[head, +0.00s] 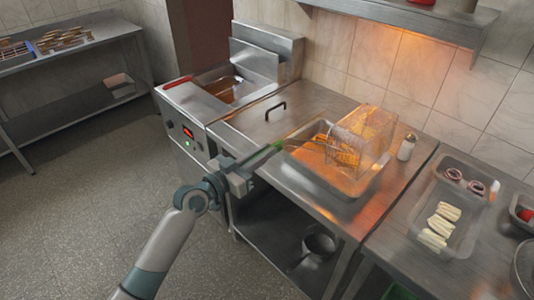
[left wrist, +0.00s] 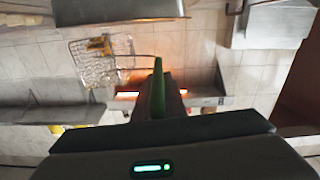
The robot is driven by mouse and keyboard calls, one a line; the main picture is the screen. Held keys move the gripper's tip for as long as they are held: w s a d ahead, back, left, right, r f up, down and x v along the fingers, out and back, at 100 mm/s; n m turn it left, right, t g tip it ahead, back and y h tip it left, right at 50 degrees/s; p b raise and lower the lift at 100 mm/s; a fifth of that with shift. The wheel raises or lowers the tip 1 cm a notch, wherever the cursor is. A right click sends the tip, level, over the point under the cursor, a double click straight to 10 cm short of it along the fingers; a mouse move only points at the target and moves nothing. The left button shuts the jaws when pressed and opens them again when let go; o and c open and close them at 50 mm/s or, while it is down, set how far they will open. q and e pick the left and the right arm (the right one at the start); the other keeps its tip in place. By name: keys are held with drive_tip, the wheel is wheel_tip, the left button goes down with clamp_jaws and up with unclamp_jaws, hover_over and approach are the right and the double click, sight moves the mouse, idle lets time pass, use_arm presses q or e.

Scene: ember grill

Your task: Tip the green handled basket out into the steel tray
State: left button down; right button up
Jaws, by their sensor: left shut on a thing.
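The wire basket (head: 372,128) is tilted up on its side above the steel tray (head: 347,188) on the counter. Golden fried pieces (head: 346,157) show at its lower, near side; I cannot tell how many lie in the basket or in the tray. My left gripper (head: 250,170) is shut on the basket's green handle (head: 276,147), left of the tray. In the left wrist view the green handle (left wrist: 158,88) rises from between the jaws, and the basket (left wrist: 98,66) shows at the upper left with golden pieces near its edge. My right gripper is out of view.
A white shaker (head: 406,148) stands just right of the basket. A fryer (head: 205,100) with a red handle (head: 178,82) is at the left. A second tray (head: 462,245) with food lies at the right. A pot (head: 318,243) sits on the lower shelf.

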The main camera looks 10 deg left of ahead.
use_arm(q)
wheel_tip(320, 180, down, 9)
drive_tip(key=a+n+b, duration=0.1)
drive_tip(key=n+b, duration=0.4)
drive_tip(key=n, duration=0.3)
drive_tip(key=shift+w+a+f+n, duration=0.2)
drive_tip(key=shift+w+n, duration=0.1)
drive_tip(key=shift+w, duration=0.15)
drive_tip(key=shift+d+r, duration=0.1)
drive_tip(key=shift+r, duration=0.05)
